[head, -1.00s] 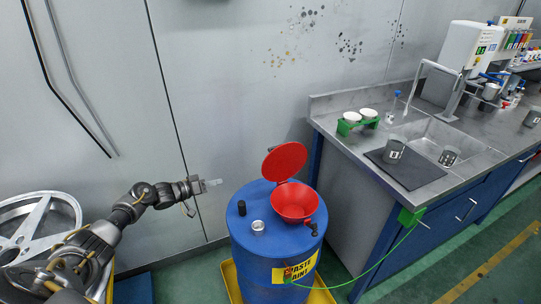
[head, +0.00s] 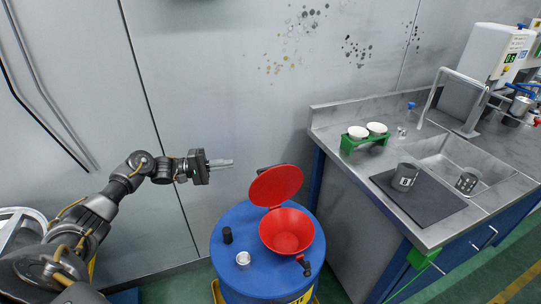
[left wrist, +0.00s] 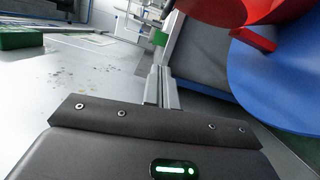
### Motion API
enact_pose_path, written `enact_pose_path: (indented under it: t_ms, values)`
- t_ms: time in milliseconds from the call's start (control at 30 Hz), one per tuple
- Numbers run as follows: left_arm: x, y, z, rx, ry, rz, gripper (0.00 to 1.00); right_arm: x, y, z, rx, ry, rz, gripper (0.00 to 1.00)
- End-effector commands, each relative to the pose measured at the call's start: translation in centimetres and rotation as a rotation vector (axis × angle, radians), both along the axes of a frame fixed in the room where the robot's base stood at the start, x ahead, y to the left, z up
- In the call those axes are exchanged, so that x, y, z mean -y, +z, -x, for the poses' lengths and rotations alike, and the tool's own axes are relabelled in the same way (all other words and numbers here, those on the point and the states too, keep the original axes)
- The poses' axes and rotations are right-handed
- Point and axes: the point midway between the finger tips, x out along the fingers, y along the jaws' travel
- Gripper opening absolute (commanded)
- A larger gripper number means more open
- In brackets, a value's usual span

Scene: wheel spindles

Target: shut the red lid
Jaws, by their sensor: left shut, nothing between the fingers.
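The red lid (head: 276,186) stands open, tilted up and back on its hinge behind the red funnel (head: 286,231). The funnel sits on top of the blue drum (head: 231,272). My left gripper (head: 230,163) is shut and empty, up and to the left of the lid, apart from it in the head view. In the left wrist view the gripper fingers (left wrist: 161,88) are together, with part of the red lid or funnel at the top right above the blue drum top (left wrist: 283,80). My right gripper is not in view.
A black cap (head: 227,235) and a small metal can (head: 243,258) stand on the drum top. The steel sink bench (head: 350,118) is to the right, with a green cup holder (head: 363,143) and a dark mat (head: 430,205) with a grey cup. The wall is behind.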

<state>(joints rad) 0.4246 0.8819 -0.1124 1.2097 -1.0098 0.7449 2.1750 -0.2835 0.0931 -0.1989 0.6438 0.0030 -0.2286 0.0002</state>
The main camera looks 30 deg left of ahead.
Motion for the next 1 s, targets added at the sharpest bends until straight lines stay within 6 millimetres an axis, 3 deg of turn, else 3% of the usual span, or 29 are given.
enact_pose_path:
  t_ms: [167, 400, 500, 833, 1000]
  values:
    - [0.0, 0.0, 0.0, -0.002, 0.001, 0.001, 0.00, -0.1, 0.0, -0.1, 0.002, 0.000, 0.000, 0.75]
    - [1.5, 0.2, -1.0, 0.000, -0.002, 0.002, 0.00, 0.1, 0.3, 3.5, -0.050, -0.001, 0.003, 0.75]
    - [2.9, 0.3, -2.0, 0.001, -0.003, 0.003, 0.00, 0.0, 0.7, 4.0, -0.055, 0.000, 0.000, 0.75]
    - [8.3, 0.4, -5.8, 0.001, -0.001, 0.002, 0.00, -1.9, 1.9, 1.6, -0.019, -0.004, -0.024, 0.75]
    - [10.1, 0.7, -4.1, -0.001, 0.000, 0.000, 0.00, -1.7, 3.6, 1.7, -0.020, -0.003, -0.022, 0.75]
